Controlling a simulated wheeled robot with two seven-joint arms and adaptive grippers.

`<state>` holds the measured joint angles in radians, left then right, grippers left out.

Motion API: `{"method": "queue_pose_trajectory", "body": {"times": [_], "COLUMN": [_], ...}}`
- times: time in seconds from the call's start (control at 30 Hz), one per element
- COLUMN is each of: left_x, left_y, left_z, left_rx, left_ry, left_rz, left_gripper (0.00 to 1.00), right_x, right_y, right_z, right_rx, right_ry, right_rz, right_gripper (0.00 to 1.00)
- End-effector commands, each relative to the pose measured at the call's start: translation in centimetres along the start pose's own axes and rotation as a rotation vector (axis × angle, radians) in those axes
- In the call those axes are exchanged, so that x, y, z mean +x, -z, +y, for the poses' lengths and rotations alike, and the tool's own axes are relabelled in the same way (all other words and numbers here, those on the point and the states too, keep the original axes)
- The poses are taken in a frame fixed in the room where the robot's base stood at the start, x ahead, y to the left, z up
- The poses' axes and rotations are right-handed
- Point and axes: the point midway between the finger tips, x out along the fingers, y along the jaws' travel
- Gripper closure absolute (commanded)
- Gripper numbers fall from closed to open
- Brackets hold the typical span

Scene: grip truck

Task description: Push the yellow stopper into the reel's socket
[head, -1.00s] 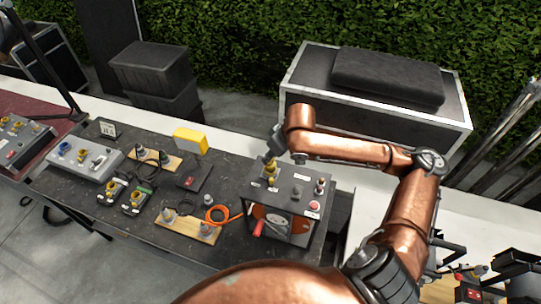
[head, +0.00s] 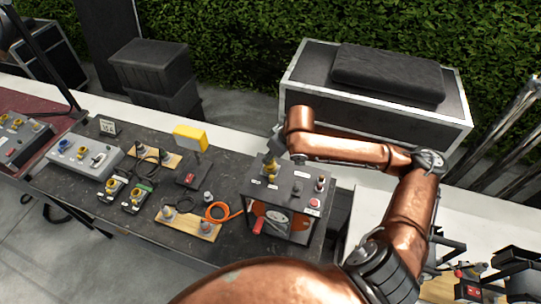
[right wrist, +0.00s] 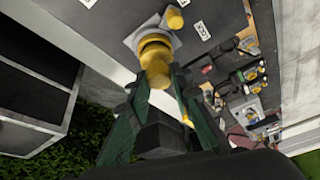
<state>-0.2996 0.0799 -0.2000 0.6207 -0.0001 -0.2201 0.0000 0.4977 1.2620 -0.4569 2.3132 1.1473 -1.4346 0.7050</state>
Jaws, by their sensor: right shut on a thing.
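The reel (head: 284,215) is a dark box with an orange drum in its front, at the right end of the table. My right gripper (head: 269,166) is above the back left of its top. It is shut on the yellow stopper (head: 271,174). In the right wrist view, the stopper (right wrist: 155,55) stands between the fingertips (right wrist: 158,84), at the socket's grey square plate (right wrist: 133,37). It lines up with the socket, but I cannot tell how deep it sits. A smaller yellow piece (right wrist: 175,18) is beside the plate. My left gripper is not in view.
A flight case (head: 372,118) stands behind the reel.

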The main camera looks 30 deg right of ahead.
Motion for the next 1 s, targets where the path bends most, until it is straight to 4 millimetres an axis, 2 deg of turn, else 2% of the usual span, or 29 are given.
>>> {"method": "queue_pose_trajectory", "body": {"times": [0.53, 0.57, 0.83, 1.0], "left_x": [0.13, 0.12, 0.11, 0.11], "left_y": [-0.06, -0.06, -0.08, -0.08], "left_z": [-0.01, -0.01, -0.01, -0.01], "left_rx": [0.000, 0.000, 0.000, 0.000], "left_ry": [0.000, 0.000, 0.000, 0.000], "left_rz": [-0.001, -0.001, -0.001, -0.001], "left_gripper": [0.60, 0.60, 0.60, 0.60], "right_x": [0.87, 0.83, 0.81, 0.81], "right_y": [-0.37, -0.34, -0.34, -0.34], "right_z": [0.02, 0.03, 0.02, 0.02], "right_rx": [0.000, 0.000, 0.000, 0.000], "right_ry": [-0.001, -0.001, -0.001, -0.001], "right_rz": [0.000, 0.001, 0.001, 0.001], "right_gripper": [1.00, 0.78, 0.60, 0.60]}}
